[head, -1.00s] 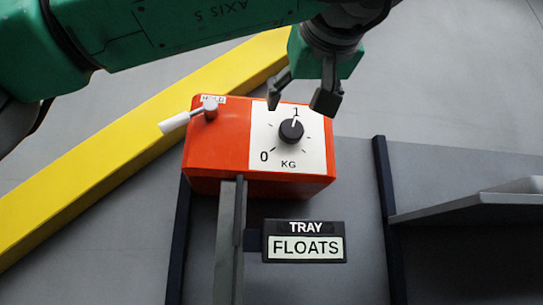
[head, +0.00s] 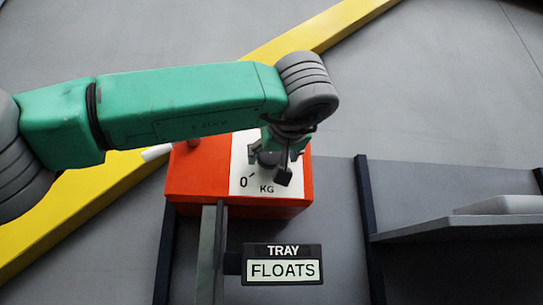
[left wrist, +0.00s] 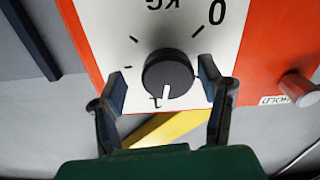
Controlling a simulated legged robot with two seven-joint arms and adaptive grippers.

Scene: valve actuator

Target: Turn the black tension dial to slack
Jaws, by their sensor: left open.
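The black tension dial (left wrist: 167,73) sits on the white scale plate (left wrist: 110,30) of the orange box (head: 195,185). In the left wrist view its white pointer line is toward the 1 mark; the 0 mark is to the upper right in that upside-down view. My left gripper (left wrist: 162,82) is open, with one finger on each side of the dial. I cannot tell whether the fingers touch it. In the head view my left gripper (head: 274,164) is in front of the plate and hides much of the dial. My right gripper is not in view.
Below the box are a grey post (head: 208,260) and a TRAY FLOATS sign (head: 282,265). A grey shelf (head: 450,228) is at right.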

